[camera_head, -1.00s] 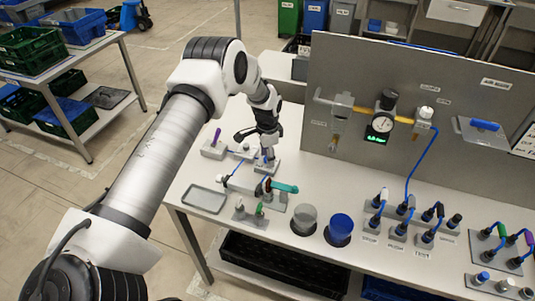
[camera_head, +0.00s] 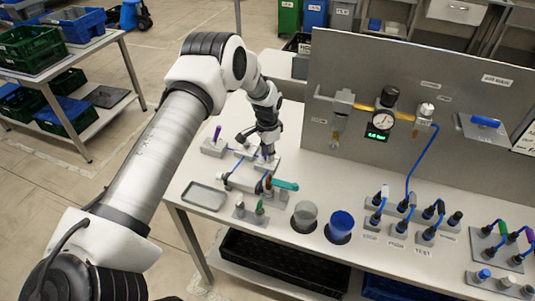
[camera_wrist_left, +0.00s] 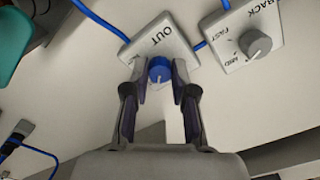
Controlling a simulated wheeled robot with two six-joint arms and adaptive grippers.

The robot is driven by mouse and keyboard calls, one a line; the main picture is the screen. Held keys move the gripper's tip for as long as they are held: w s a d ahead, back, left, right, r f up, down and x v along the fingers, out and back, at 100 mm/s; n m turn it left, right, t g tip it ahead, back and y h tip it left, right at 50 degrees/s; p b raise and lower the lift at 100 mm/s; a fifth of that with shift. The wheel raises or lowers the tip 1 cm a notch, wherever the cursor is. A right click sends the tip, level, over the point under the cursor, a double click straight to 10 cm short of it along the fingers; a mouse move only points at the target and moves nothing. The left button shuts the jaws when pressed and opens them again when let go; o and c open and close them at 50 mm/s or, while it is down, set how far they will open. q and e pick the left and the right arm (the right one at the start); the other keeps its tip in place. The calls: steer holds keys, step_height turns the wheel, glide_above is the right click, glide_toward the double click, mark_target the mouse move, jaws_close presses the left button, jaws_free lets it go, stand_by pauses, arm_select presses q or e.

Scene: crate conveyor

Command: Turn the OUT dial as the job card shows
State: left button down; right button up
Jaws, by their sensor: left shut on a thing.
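The OUT dial is a blue knob (camera_wrist_left: 160,70) on a light grey block (camera_wrist_left: 180,45) marked OUT in the left wrist view. A pale pointer line shows on the knob, but the scale is mostly hidden by the fingers. My left gripper (camera_wrist_left: 160,82) is shut on the knob, one finger on each side. In the head view my left gripper (camera_head: 266,155) reaches down to the block and hides the knob. A job card cannot be made out clearly. My right gripper is not in view.
A BACK dial with a grey knob (camera_wrist_left: 257,43) stands beside the OUT block. Blue tubes run around both. A panel with a gauge (camera_head: 383,120) rises behind.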

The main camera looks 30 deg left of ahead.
arm_select(q)
steer(key=n, duration=0.4)
steer(key=shift+s+f+b, duration=0.1)
steer(key=shift+f+b, duration=0.05)
steer(key=shift+b, duration=0.2)
steer(key=n, duration=0.5)
steer(key=shift+n, duration=0.4)
steer(key=c, duration=0.9)
jaws_free()
steer(key=shift+c, duration=0.2)
step_height(320, 180, up, 12)
